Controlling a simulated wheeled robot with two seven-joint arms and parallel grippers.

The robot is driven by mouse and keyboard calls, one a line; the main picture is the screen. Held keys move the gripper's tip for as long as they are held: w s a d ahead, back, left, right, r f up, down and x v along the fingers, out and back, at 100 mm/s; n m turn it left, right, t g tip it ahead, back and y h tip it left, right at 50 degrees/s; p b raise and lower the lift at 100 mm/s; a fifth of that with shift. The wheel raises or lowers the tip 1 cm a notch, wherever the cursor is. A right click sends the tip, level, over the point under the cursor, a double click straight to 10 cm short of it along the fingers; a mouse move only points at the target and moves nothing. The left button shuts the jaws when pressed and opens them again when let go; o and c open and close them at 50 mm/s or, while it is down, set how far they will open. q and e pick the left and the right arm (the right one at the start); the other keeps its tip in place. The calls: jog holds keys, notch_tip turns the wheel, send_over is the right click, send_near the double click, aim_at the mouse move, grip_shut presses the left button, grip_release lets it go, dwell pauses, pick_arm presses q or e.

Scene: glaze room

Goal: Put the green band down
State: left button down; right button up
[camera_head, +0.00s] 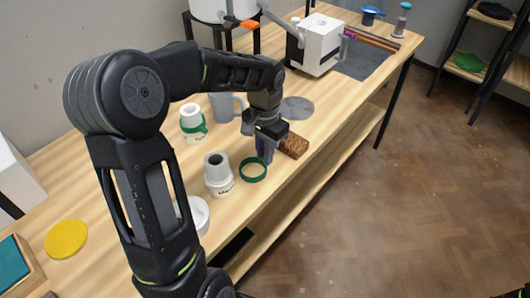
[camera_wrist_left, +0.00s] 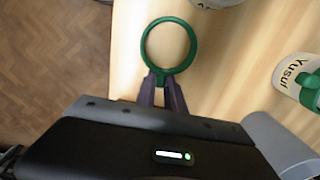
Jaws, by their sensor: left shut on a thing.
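The green band (camera_head: 253,169) is a thin ring at the front edge of the wooden table, just right of a white cup-like piece with a dark opening (camera_head: 218,175). My left gripper (camera_head: 264,158) points down and is shut on the band's rim. In the left wrist view the band (camera_wrist_left: 169,46) lies flat-on to the camera, its near rim between the two fingertips (camera_wrist_left: 160,80). I cannot tell whether the band touches the tabletop. My right gripper is not in view.
A white piece with another green band (camera_head: 193,122) stands behind, near a grey mug (camera_head: 226,106). A brown block (camera_head: 293,146) lies right of the gripper. A grey disc (camera_head: 297,108) and a white machine (camera_head: 318,45) are farther back. A yellow disc (camera_head: 66,239) lies at left.

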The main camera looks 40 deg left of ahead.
pick_arm(q)
jog(key=shift+f, duration=0.1)
jog(key=c, duration=1.4)
grip_release()
jog(key=shift+c, duration=0.2)
jog(key=shift+r, duration=0.2)
notch_tip(320, 180, up, 12)
jog(key=shift+p, duration=0.3)
jog(key=shift+f, duration=0.1)
